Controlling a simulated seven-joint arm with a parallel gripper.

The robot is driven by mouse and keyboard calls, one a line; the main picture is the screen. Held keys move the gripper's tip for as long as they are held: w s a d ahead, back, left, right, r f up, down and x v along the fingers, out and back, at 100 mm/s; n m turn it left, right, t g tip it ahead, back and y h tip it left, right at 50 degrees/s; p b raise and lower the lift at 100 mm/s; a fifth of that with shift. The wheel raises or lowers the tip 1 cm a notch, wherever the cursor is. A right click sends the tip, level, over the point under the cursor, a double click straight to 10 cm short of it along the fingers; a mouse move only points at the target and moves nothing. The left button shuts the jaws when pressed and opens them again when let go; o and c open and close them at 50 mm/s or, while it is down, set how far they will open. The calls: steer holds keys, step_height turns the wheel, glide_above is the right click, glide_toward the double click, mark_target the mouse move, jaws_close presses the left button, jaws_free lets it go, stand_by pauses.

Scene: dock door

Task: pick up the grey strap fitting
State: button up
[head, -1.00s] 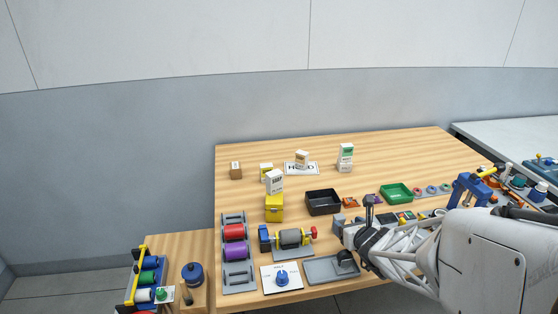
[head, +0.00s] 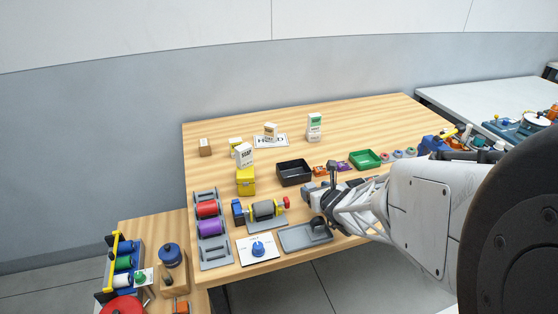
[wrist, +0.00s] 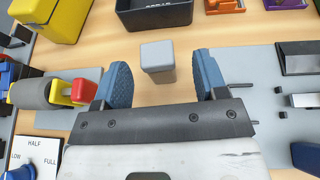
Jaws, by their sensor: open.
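My gripper (wrist: 163,80) is open, with a blue pad on either side and the block between and slightly beyond the fingertips. Neither pad visibly touches it. In the head view, my gripper (head: 314,196) is low over the table's front part, right of the motor-like assembly (head: 263,209). There the grey fitting (head: 307,187) shows small and partly hidden by my gripper.
A black bin (wrist: 168,14) lies just beyond the fitting. The red-and-yellow end of the assembly (wrist: 82,91) is close to my left finger. A grey plate (wrist: 270,75) with small metal parts is at right. A yellow box (head: 246,182) stands further left.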

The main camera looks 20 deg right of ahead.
mark_target(308, 185)
steer(key=shift+x, duration=2.6)
steer(key=shift+r, duration=0.1)
steer(key=c, duration=1.1)
steer(key=shift+o, duration=0.2)
step_height(308, 185, up, 10)
